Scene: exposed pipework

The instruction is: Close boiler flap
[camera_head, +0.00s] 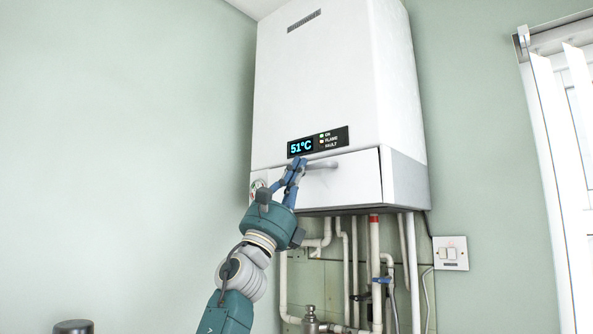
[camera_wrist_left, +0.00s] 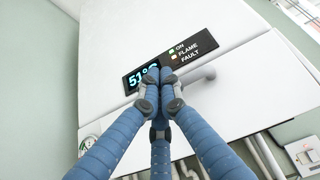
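The white boiler (camera_head: 330,75) hangs on the wall, with a lit display (camera_head: 301,147) reading 51°C. Its flap (camera_head: 345,185) is the lower front panel. It stands nearly flush with the body, with a thin dark gap along its right edge; I cannot tell if it is fully closed. My right gripper is not in view.
Several pipes (camera_head: 374,270) run below the boiler, one with a blue valve lever (camera_head: 383,280). A round gauge (camera_head: 258,184) sits at the flap's left. A wall switch (camera_head: 450,253) is at the lower right, near a window blind (camera_head: 555,180). The left wall side is clear.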

